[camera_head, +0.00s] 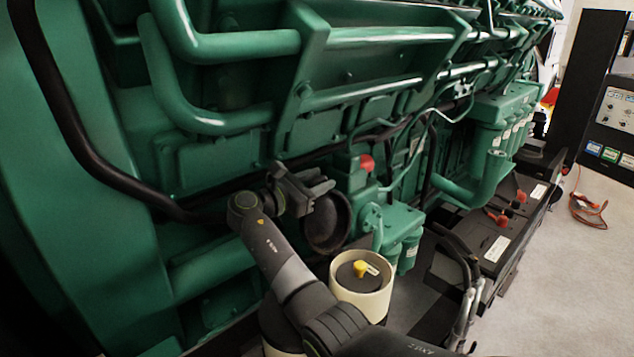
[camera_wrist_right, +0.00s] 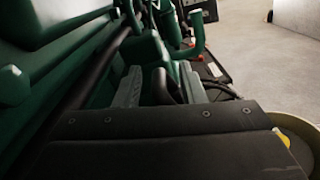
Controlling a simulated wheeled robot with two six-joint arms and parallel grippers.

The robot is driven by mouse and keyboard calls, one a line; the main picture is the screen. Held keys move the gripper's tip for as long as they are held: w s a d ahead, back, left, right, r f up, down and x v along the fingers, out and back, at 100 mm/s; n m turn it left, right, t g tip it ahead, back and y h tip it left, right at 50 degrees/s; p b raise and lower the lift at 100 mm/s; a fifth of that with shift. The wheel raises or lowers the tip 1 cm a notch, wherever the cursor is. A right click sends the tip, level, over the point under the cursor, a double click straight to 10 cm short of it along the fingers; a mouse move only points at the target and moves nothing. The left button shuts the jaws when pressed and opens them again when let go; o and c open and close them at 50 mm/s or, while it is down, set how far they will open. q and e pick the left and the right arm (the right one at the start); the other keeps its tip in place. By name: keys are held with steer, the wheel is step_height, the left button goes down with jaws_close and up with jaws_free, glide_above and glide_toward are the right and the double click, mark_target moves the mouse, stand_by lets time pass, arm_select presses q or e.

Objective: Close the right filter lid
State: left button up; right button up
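A cream cylindrical filter housing (camera_head: 362,299) stands low beside the green engine, with a yellow knob (camera_head: 361,268) at its dark centre. A dark round lid (camera_head: 327,222) stands raised and tilted behind it, against the engine side. My right gripper (camera_head: 324,182) is just above the lid's upper edge, and its fingers point right; I cannot tell whether they touch the lid. In the right wrist view, the two fingers of the gripper (camera_wrist_right: 160,78) are apart. The housing's rim (camera_wrist_right: 302,129) shows there at the lower right. My left gripper is not in view.
The green engine (camera_head: 225,155) with its pipes fills the left and middle. My right arm partly hides a second cream cylinder. Black hoses (camera_head: 455,246) and a dark battery tray with red terminals (camera_head: 505,215) lie to the right. The floor (camera_head: 590,260) is open at far right.

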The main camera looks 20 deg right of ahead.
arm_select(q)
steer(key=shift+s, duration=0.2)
arm_select(e)
steer(key=shift+s+r, duration=0.1)
steer(key=shift+s, duration=0.05)
steer(key=c, duration=0.8)
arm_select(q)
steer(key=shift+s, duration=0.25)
arm_select(e)
jaws_close()
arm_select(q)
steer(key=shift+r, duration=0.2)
arm_select(e)
steer(key=shift+s+r+m, duration=0.1)
steer(key=shift+s+m, duration=0.05)
steer(key=shift+m, duration=0.15)
arm_select(q)
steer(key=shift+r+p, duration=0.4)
steer(key=shift+p, duration=0.25)
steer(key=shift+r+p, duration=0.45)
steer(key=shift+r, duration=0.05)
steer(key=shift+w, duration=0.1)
arm_select(e)
steer(key=s+d+m, duration=0.3)
steer(key=s+m, duration=0.3)
steer(key=s, duration=0.4)
steer(key=shift+d+m, duration=0.3)
steer(key=shift+s+r, duration=0.1)
